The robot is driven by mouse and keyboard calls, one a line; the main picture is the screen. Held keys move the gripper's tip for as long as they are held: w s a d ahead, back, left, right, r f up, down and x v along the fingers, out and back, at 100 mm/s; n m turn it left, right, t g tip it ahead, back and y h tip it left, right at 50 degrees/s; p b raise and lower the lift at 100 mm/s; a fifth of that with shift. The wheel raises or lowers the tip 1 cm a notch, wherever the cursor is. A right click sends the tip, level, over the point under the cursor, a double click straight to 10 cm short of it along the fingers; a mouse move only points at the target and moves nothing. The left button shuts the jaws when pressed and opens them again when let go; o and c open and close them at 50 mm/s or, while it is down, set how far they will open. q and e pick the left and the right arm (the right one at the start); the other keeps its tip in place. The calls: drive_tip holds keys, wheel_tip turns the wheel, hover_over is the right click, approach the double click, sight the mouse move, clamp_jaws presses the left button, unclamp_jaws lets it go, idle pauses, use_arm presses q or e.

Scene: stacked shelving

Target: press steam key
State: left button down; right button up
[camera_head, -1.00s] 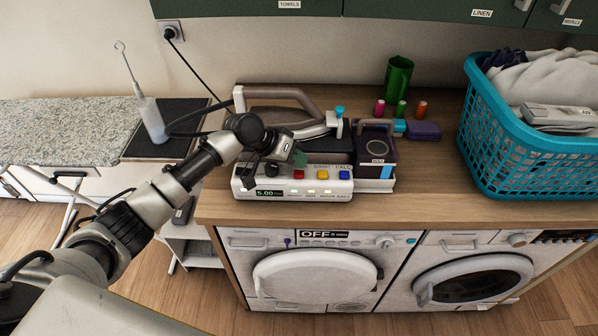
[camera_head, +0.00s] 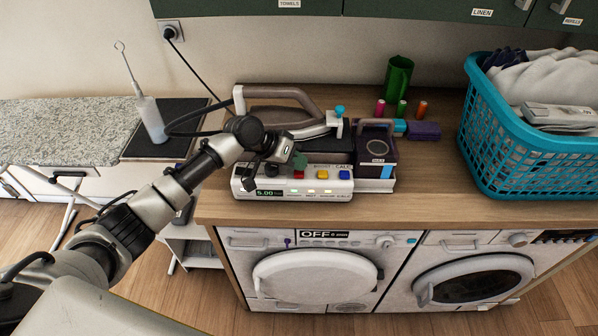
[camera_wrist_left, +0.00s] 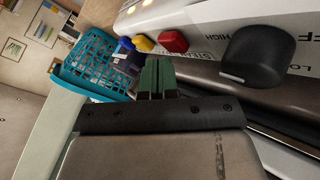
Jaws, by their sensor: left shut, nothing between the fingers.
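The steam station's white control panel (camera_head: 330,190) faces the front of the counter, with a lit green display (camera_head: 270,193). On it are a red key (camera_head: 298,175), a yellow key (camera_head: 320,175) and a blue key (camera_head: 344,174). In the left wrist view the fingertips (camera_wrist_left: 157,68) point toward the red key (camera_wrist_left: 173,41); contact cannot be told. My right gripper is out of view.
An iron (camera_head: 280,98) rests on the station behind the panel. A black knob (camera_wrist_left: 258,58) is close beside the fingers in the left wrist view. A dark purple tank (camera_head: 376,150) stands to the right.

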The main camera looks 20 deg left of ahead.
use_arm(q)
drive_tip(key=shift+f, duration=0.5)
idle(0.4)
drive_tip(key=shift+r, duration=0.1)
drive_tip(key=shift+r+p, duration=0.55)
drive_tip(key=shift+r, duration=0.25)
wheel_tip(320, 180, up, 5)
drive_tip(key=p, duration=0.4)
drive_tip(key=shift+r+p, duration=0.1)
drive_tip(key=shift+p, duration=0.2)
idle(0.7)
